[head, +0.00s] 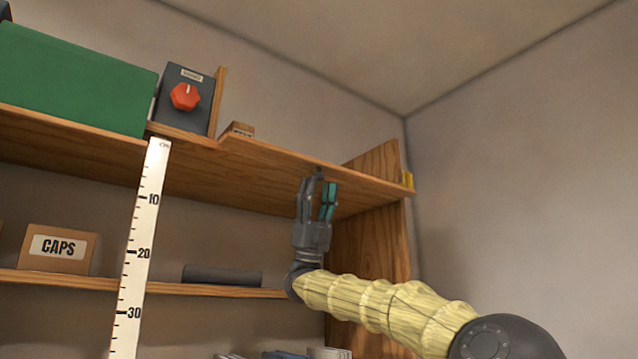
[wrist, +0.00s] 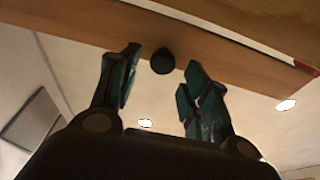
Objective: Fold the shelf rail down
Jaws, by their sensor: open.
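The shelf rail (head: 268,153) appears to be the wooden strip along the front of the top shelf's right section. In the wrist view the wooden strip (wrist: 232,62) crosses the upper picture and bears a small dark round knob (wrist: 162,61). The knob is partly visible above my fingertips in the head view (head: 320,171). My gripper (head: 318,184) points up from below, just at the strip's front. Its fingers are open, one on each side of the knob in the wrist view (wrist: 163,58). I cannot tell whether they touch it.
A green box (head: 75,75) and a dark box with a red dial (head: 185,97) stand on the top shelf at left. A white ruler (head: 141,245) hangs in front. A CAPS box (head: 58,248) and a dark bar (head: 222,275) lie on the shelf below. The right side is clear.

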